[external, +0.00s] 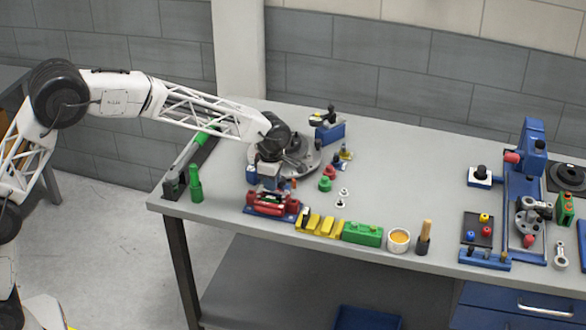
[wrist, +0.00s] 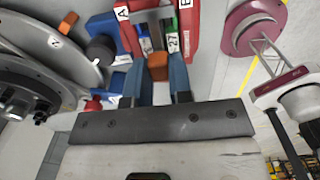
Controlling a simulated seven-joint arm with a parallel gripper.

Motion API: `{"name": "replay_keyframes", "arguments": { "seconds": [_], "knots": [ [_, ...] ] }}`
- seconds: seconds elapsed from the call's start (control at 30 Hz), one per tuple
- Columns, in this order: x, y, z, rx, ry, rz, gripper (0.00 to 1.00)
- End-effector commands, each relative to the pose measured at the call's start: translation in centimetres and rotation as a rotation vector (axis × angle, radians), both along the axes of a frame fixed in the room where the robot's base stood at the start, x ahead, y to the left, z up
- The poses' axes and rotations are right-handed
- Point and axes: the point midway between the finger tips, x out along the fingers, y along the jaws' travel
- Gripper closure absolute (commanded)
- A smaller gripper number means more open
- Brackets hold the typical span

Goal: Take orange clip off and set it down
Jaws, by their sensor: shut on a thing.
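My gripper (wrist: 160,80) points at the bench in the wrist view, with its two blue-grey fingers closed around a small orange block-like piece, which looks like the orange clip (wrist: 158,67). Red parts lettered A (wrist: 127,28) and E (wrist: 198,28) stand just beyond it, with a "27" tag between them. In the external view my gripper (external: 268,181) is low over the red-and-blue fixture (external: 270,205). The clip cannot be made out there, and whether it still touches the fixture is unclear.
A large grey round chassis part (external: 300,160) stands close behind my gripper. Yellow stepped blocks (external: 320,225), a green block (external: 362,234) and a cup (external: 399,240) line the front edge. The bench's middle right (external: 420,170) is clear.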

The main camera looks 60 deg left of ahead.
Motion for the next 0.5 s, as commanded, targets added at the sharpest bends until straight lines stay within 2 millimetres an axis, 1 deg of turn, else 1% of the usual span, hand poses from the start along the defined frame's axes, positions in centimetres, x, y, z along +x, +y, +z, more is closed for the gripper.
{"name": "replay_keyframes", "arguments": {
  "seconds": [0.33,0.5],
  "knots": [
    [0.0,0.0,0.05,0.0,0.0,0.0,1.0],
    [0.01,0.0,0.49,0.0,0.0,0.0,1.0]
  ]
}}
